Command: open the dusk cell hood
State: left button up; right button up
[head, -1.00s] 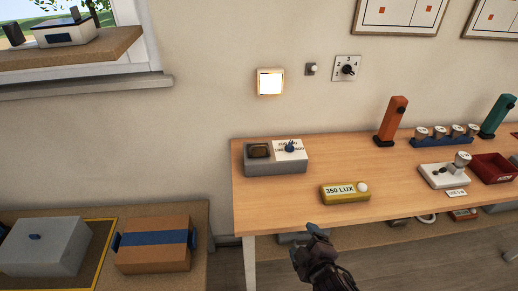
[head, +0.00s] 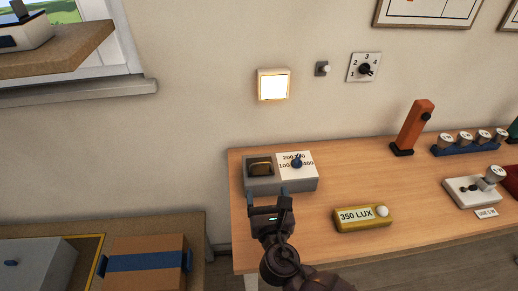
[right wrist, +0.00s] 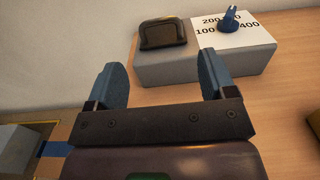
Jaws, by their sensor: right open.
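The dusk cell is a grey box (head: 283,185) at the left end of the wooden table. Its dark hood (head: 260,166) sits down on the left part of the box top. A white dial plate with a blue knob (head: 297,161) is on the right part. My right gripper (head: 269,192) is open and empty, just in front of the box. In the right wrist view, the open fingers (right wrist: 162,68) point toward the box, with the hood (right wrist: 163,34) ahead between and beyond them, apart from it. My left gripper is not in view.
A yellow 350 LUX meter (head: 363,218) lies to the right on the table. An orange upright device (head: 412,128) stands further back. A lit square lamp (head: 273,85) and a numbered dial (head: 364,67) are on the wall. A cardboard box (head: 146,265) is at lower left.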

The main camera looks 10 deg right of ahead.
aim_at(262, 164)
jog(key=w, duration=0.4)
jog(key=shift+w, duration=0.1)
jog(key=w, duration=0.6)
jog(key=shift+b, duration=0.4)
jog(key=shift+w, duration=0.3)
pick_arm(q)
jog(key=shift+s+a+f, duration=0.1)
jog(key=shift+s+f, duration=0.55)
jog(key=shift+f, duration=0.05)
